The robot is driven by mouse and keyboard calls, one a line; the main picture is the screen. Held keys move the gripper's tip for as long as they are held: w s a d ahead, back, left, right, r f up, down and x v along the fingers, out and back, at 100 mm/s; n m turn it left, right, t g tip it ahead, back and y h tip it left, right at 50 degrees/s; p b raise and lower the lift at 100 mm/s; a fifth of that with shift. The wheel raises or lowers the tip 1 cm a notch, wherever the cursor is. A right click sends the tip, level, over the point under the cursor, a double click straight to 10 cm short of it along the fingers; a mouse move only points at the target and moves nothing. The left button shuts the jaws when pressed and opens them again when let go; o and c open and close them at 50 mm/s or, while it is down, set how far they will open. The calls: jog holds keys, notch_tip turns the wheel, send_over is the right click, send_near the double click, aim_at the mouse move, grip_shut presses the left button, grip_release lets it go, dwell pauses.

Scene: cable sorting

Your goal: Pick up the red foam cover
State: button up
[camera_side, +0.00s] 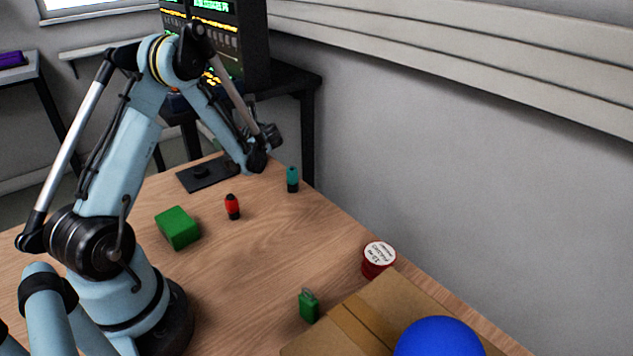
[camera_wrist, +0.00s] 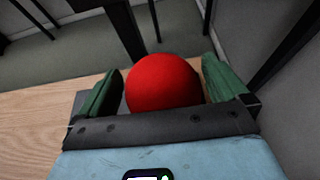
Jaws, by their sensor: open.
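The red foam cover (camera_wrist: 163,84) is a round red ball in the wrist view. It sits between the two green fingers of my gripper (camera_wrist: 160,72), with a narrow gap visible on each side. The fingers are open and apart from it in this view. In the side view the end of my arm is at the table's far edge, and I cannot make out the red ball or the fingers there. What the cover rests on is hidden in the wrist view.
A black flat base (camera_side: 190,180) lies near the arm's end. A green block (camera_side: 177,228), a red-and-black bottle (camera_side: 232,207), a teal-and-black bottle (camera_side: 292,180), a green case (camera_side: 309,306), a red tub (camera_side: 378,260), a cardboard box (camera_side: 345,325) and a blue ball (camera_side: 438,340) are also there.

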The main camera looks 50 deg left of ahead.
jog(key=c, duration=0.9)
jog(key=shift+r, duration=0.1)
